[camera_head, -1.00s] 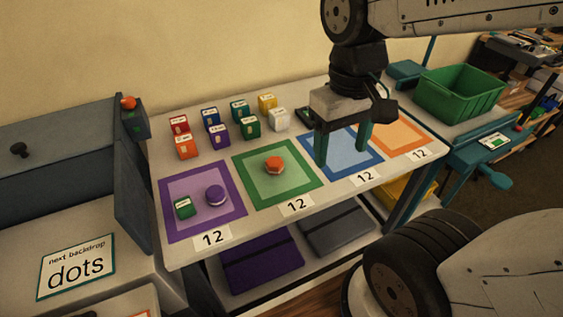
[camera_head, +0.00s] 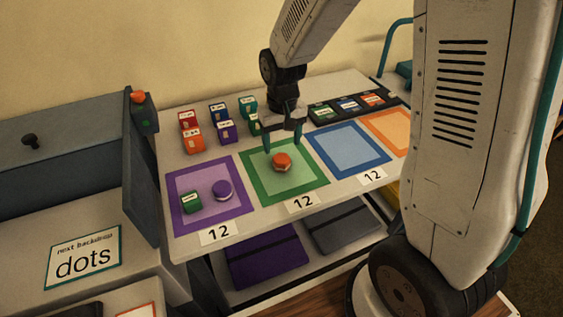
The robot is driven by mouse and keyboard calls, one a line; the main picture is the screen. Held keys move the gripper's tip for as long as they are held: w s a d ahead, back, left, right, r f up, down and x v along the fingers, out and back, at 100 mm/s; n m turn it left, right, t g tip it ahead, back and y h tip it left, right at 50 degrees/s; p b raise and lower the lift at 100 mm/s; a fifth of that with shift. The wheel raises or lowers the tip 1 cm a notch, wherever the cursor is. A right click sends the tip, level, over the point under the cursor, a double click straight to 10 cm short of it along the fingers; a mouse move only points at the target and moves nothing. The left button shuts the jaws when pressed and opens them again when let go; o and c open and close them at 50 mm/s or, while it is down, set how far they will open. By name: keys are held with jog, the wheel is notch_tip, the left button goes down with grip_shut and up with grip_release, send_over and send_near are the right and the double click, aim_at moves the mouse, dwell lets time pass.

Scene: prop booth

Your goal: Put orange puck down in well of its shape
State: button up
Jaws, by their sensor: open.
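The orange puck (camera_head: 282,161), many-sided, lies inside the green-bordered square (camera_head: 311,183) on the table. My gripper (camera_head: 282,146) is open and empty. Its two teal fingers point down just behind the puck in the picture; I cannot tell their exact height or whether they touch it. A round purple puck (camera_head: 222,189) and a small green block (camera_head: 192,202) are in the purple-bordered square (camera_head: 178,222) on the left. I cannot make out a well of the orange puck's shape.
Several coloured labelled blocks (camera_head: 193,141) stand at the back left. A black strip (camera_head: 393,100) with labelled cards lies at the back right. The blue-bordered square (camera_head: 350,147) is empty. A grey cabinet (camera_head: 60,165) stands left. My arm hides the right side.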

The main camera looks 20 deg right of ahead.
aim_at(282, 158)
jog(key=f, duration=0.6)
jog(key=shift+w, duration=0.25)
jog(key=c, duration=1.2)
jog(key=shift+r, duration=0.1)
